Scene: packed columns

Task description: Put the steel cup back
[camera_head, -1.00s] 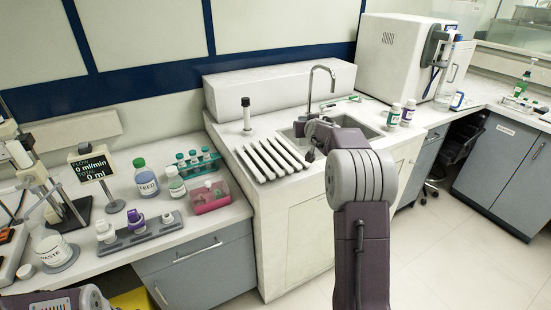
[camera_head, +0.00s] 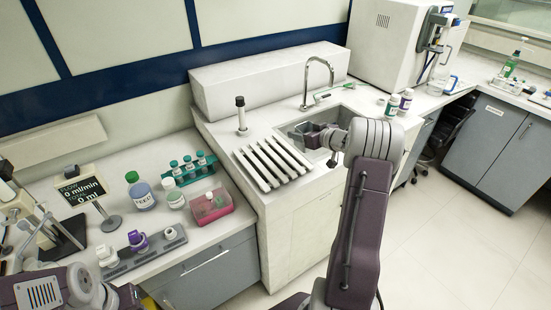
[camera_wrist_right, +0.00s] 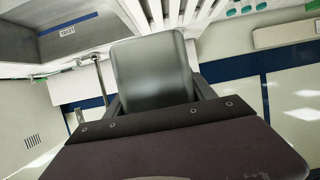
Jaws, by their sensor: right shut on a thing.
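My right gripper (camera_head: 312,136) is over the left part of the sink (camera_head: 290,130), beside the drainer. In the right wrist view it is shut on the steel cup (camera_wrist_right: 152,70), a smooth grey metal cup between its two fingers. In the head view the cup is too small and too merged with the dark gripper to make out. Of my left arm only a link shows at the lower left; its gripper is out of view.
A ribbed drainer (camera_head: 272,163) lies left of the sink, with a black-topped cylinder (camera_head: 240,113) behind it. The tap (camera_head: 318,80) arches over the sink's back. Two bottles (camera_head: 398,103) stand to the right. Bottles and a pink box (camera_head: 211,207) occupy the left bench.

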